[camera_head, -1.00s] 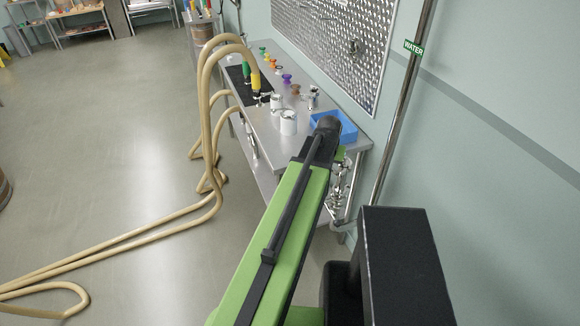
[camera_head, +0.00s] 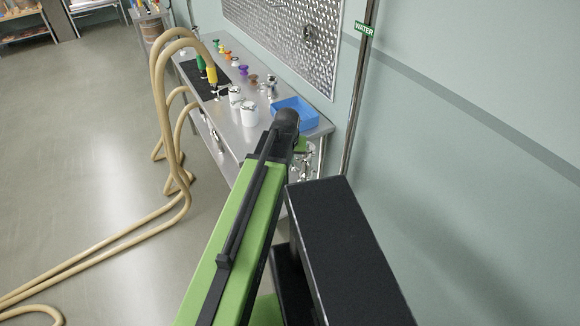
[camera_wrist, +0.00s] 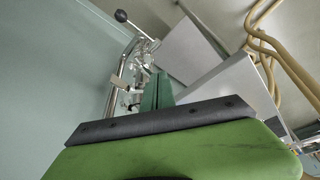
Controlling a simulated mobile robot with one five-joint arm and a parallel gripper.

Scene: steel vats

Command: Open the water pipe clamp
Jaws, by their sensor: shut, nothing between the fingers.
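The water pipe (camera_head: 356,100) runs down the wall at the right in the head view, under a green WATER label (camera_head: 364,28). Metal fittings (camera_head: 308,167) show low by the table's end, partly hidden by my arm. In the wrist view, steel pipework (camera_wrist: 117,80) stands left of centre, with a lever ending in a black ball knob (camera_wrist: 121,16) above it. I cannot tell which fitting is the clamp. My gripper (camera_wrist: 157,88) shows green fingers, shut and empty, just right of the pipework. It seems apart from it; depth is unclear.
A steel table (camera_head: 226,128) holds a blue tray (camera_head: 293,112), white cups (camera_head: 249,113) and coloured fittings. Beige hoses (camera_head: 160,110) arch down to the floor at the left. The wall is close on the right. The floor (camera_head: 80,150) is mostly clear at the left.

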